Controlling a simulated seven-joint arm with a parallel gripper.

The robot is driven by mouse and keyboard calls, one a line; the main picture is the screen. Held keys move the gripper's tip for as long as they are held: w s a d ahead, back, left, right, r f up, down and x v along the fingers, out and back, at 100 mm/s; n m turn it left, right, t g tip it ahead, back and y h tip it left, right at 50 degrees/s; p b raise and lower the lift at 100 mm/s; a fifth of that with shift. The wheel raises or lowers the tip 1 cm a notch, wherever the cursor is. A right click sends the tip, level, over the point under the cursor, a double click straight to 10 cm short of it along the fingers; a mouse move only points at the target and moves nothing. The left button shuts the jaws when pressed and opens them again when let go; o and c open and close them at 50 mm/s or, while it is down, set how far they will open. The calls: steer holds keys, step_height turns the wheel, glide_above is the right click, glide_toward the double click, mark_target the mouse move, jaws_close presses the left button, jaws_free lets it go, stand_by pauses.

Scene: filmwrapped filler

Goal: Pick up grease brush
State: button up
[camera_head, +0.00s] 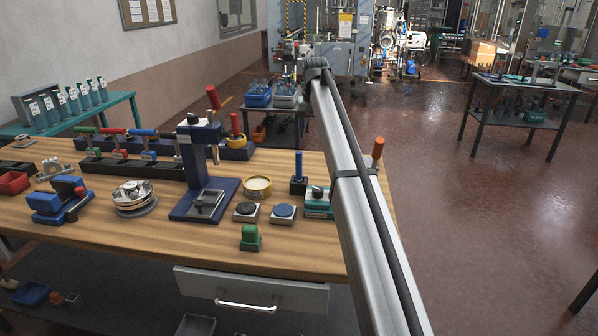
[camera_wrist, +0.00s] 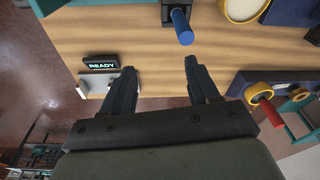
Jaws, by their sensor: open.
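A blue upright handle (camera_head: 298,164) stands in a small black block (camera_head: 298,186) near the right end of the wooden bench. It may be the grease brush; no bristles show, so I cannot tell for sure. The same blue handle shows in the wrist view (camera_wrist: 181,26), at the top. My gripper (camera_wrist: 161,65) is open and empty, with bare wood between its fingers. The blue handle is apart from the fingers, beyond the right fingertip in the picture. In the head view my gripper does not show; my arm crosses the right side.
A round yellow-rimmed tin (camera_head: 257,187) and a teal-based device (camera_head: 318,203) stand near the blue handle. A dark blue press (camera_head: 196,165) is to the left. A sign reading READY (camera_wrist: 101,64) shows near the left finger, and a red handle (camera_wrist: 270,113) to the right.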

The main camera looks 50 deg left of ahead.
mark_target(299, 162)
steer(key=s, duration=0.1)
steer(key=s+a, duration=0.1)
steer(key=s+r, duration=0.1)
steer(key=shift+a+r, duration=0.1)
steer(key=shift+a, duration=0.15)
steer(key=shift+s, duration=0.25)
steer(key=f, duration=0.5)
steer(key=a+f, duration=0.1)
steer(key=f, duration=0.2)
steer(key=shift+w+f, duration=0.15)
steer(key=shift+w, duration=0.15)
steer(key=shift+s+a+f, duration=0.1)
steer(key=shift+f, duration=1.25)
steer(key=shift+a+f, duration=0.1)
steer(key=shift+f, duration=1.2)
steer(key=shift+c, duration=0.4)
jaws_close()
